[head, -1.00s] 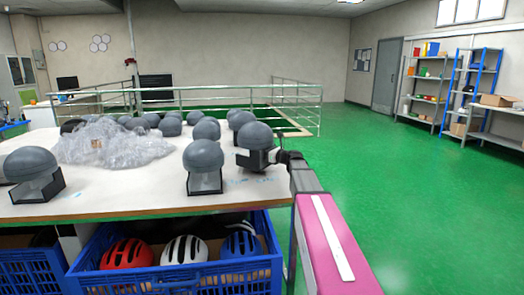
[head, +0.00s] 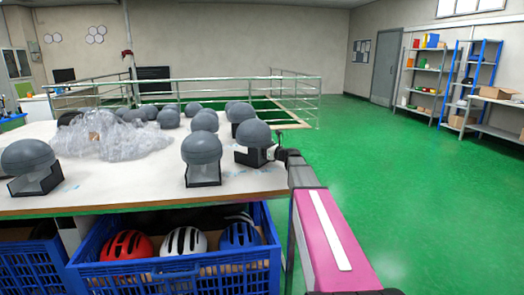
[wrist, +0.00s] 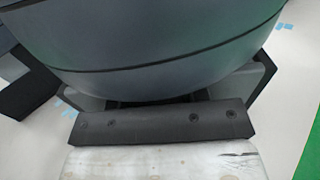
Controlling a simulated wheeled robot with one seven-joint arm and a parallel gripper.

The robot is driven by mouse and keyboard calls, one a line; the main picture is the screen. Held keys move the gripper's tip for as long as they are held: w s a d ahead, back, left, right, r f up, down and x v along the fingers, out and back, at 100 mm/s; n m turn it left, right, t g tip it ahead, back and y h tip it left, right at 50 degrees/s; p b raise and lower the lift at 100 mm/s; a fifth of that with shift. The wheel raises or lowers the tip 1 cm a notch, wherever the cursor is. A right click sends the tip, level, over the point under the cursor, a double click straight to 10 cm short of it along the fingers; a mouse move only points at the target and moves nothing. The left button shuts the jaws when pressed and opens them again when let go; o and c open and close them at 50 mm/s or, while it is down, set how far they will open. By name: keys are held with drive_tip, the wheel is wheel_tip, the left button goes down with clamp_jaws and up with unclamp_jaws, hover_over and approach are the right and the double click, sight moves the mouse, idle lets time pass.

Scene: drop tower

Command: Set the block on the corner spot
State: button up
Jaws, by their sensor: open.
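A small brown block (head: 94,135) appears to sit among crumpled clear plastic wrap on the left of the white table (head: 120,198). It is small and partly blurred. My gripper (head: 277,154) is at the table's right edge, far right of the block, beside a grey rounded headform (head: 253,133) on a black stand. Its jaws are open, though the fingers are hard to make out. In the wrist view the headform (wrist: 160,45) fills the top, above a black bar with screws. A pale scuffed surface lies below it; I cannot tell what it is. No corner spot is clearly distinguishable.
Several more headforms stand on the table, one at front centre (head: 202,150) and one at far left (head: 28,157). Small blue marks lie on the tabletop. A blue crate (head: 175,278) with helmets is below. Railings (head: 200,80) stand behind. Green floor at right is clear.

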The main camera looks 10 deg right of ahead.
drive_tip(key=v, duration=1.2)
drive_tip(key=shift+r, duration=0.1)
idle(1.0)
